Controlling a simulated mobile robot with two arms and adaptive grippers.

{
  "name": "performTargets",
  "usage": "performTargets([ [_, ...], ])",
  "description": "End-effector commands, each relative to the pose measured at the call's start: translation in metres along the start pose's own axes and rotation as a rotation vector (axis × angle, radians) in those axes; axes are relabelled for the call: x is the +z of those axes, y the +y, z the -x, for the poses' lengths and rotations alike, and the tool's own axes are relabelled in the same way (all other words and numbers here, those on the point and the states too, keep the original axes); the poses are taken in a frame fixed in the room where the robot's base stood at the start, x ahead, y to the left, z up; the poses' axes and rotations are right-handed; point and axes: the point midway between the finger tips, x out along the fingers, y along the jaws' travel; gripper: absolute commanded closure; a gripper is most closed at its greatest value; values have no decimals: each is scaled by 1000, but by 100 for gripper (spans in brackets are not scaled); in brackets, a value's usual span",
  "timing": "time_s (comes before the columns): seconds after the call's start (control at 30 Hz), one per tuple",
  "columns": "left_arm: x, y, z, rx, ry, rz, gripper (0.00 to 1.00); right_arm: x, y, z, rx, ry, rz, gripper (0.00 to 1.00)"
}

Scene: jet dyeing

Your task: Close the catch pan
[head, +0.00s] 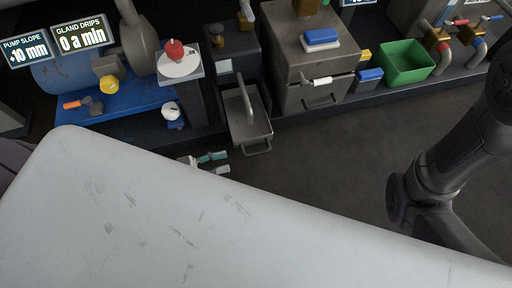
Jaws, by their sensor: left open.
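The catch pan (237,130) is a grey metal tray with a loop handle at its front. It sticks out toward me from under a dark block, past the front edge of the dark plinth. A curved grey pipe hangs over it. My left gripper (222,163) shows its teal fingertips just left of the pan's handle and a little nearer to me. Its fingers are apart with nothing between them, and it looks clear of the handle. The rest of my left arm is hidden behind a close pale surface. My right arm is at the right, its gripper out of view.
A green bin (405,62), a blue block and a grey drawer cabinet (312,60) stand right of the pan. A red knob on a white dial (180,64) and a blue machine bed (130,105) are left. The dark floor (320,150) right of the pan is clear.

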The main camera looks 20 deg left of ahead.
Motion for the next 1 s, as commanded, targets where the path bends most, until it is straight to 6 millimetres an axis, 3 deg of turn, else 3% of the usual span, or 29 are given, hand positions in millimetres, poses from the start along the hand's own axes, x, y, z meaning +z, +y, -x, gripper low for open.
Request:
performTargets([
  [0.3, 3, -1, -69, 1, 6, -4, 60, -10, -6, 30, 0, -1, 0, 100],
  [0.5, 2, -1, -103, 0, 4, -5, 60, -15, -9, 43, 0, 0, 0, 100],
  [0.7, 1, -1, -120, -1, 2, -3, 60, -17, -10, 49, 0, 0, 0, 100],
  [1.0, -1, 0, -123, -2, 1, -3, 60, -17, -10, 48, 0, 0, -1, 100],
])
